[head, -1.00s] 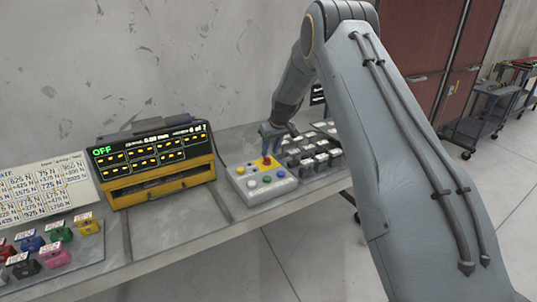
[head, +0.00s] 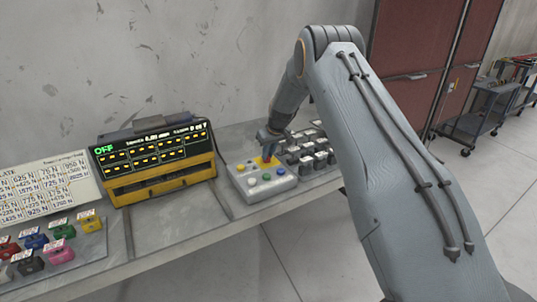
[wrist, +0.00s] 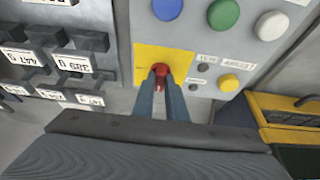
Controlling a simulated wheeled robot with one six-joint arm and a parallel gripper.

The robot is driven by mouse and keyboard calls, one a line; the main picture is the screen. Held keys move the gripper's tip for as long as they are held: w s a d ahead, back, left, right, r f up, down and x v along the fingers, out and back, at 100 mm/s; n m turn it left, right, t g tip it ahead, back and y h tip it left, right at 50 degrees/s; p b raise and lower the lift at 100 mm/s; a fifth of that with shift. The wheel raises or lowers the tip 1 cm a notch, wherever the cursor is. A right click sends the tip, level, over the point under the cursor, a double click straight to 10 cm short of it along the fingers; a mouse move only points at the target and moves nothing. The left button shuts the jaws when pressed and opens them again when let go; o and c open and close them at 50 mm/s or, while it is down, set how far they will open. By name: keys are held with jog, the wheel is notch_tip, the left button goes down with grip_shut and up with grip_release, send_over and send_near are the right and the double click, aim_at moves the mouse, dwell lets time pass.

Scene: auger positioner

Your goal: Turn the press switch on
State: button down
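A red switch (wrist: 159,84) stands on a yellow plate (wrist: 182,62) on the light grey control box (head: 247,193). My gripper (wrist: 161,76) is over the box, its two narrow fingers closed in on either side of the red switch. The fingers appear to touch it, and they hide part of it. In the head view my gripper (head: 268,145) reaches down to the yellow plate. The display unit (head: 155,160) to the left reads OFF in green.
Blue, green, white and yellow buttons sit close beside the switch. Black blocks with white labels (head: 308,150) stand right of the box. Coloured weights (head: 58,250) and a number chart (head: 45,190) lie at the left. Bare table shows between the display and the box.

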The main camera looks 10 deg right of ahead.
jog(key=shift+m, duration=0.3)
jog(key=m+b, duration=0.1)
jog(key=m+h+b, duration=0.1)
jog(key=m+b, duration=0.2)
jog(key=shift+w+a+h, duration=0.1)
jog(key=shift+a+h, duration=0.15)
jog(key=shift+h, duration=0.15)
jog(key=m+b, duration=0.1)
jog(key=m+h+b, duration=0.1)
jog(key=m+b, duration=0.2)
jog(key=b, duration=0.1)
jog(key=shift+w+a+f+m+h, duration=0.1)
jog(key=shift+a+f+m+h, duration=0.05)
jog(key=shift+a+m+h, duration=0.2)
jog(key=m+b, duration=0.2)
jog(key=b, duration=0.1)
jog(key=m+g+h+b, duration=0.1)
jog(key=m+b, duration=0.1)
jog(key=b, duration=0.1)
jog(key=shift+w+m+h, duration=0.15)
jog(key=shift+m+h, duration=0.1)
jog(key=m+b, duration=0.1)
jog(key=m, duration=0.1)
jog(key=m+g+b, duration=0.1)
jog(key=m+b, duration=0.1)
jog(key=shift+w+a+r+g+h+b, duration=0.1)
jog(key=shift+r+g+h+b, duration=0.1)
jog(key=shift+g+h+b, duration=0.15)
jog(key=c, duration=1.8)
grip_release()
